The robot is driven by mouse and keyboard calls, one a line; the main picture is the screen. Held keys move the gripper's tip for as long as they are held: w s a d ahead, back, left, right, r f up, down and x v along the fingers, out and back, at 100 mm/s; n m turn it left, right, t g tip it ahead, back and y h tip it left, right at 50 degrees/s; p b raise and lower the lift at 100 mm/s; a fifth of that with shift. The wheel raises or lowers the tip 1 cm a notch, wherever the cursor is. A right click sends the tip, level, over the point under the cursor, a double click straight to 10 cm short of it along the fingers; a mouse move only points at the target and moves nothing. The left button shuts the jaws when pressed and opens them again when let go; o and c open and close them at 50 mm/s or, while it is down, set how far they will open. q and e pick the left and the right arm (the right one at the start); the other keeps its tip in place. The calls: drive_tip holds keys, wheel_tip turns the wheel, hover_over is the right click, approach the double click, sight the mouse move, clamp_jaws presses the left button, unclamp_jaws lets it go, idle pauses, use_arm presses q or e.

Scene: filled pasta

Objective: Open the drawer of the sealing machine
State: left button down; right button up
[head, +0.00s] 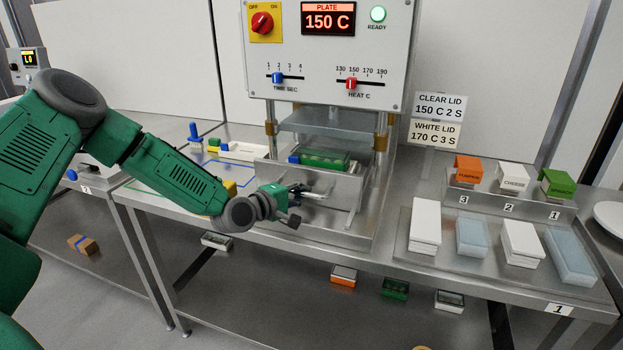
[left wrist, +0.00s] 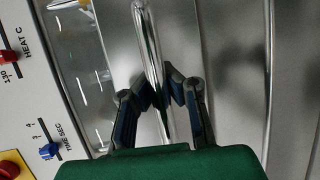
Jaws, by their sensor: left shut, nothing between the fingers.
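The sealing machine (head: 330,60) stands on the steel table, its panel reading 150 C. Low on its front is the steel drawer (head: 345,190), with a green tray (head: 325,158) holding a pack above it. My left gripper (head: 297,192) is at the drawer's front, shut with nothing held. In the left wrist view, its dark fingertips (left wrist: 163,93) are close to the shiny drawer handle (left wrist: 152,55). I cannot tell whether they touch it. How far out the drawer stands is hard to judge. My right gripper does not show.
To the right are white and pale blue lid stacks (head: 425,225) on a tray and orange, white and green labelled blocks (head: 468,172). Several packs (head: 343,277) lie on the lower shelf. The floor in front is clear.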

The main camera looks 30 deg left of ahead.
use_arm(q)
drive_tip(key=shift+s+d+r, duration=0.1)
drive_tip(key=shift+s+r, duration=0.1)
drive_tip(key=shift+s, duration=0.45)
drive_tip(key=shift+s+d+r, duration=0.1)
drive_tip(key=shift+s+r, duration=0.05)
drive_tip(key=shift+s, duration=0.45)
drive_tip(key=c, duration=1.5)
unclamp_jaws()
drive_tip(key=shift+s, duration=0.1)
drive_tip(key=shift+c, duration=0.2)
drive_tip(key=shift+w+a+f, duration=0.2)
drive_tip(key=shift+a+f, duration=0.05)
drive_tip(key=shift+f, duration=0.1)
drive_tip(key=v, duration=1.1)
drive_tip(key=shift+s, duration=0.45)
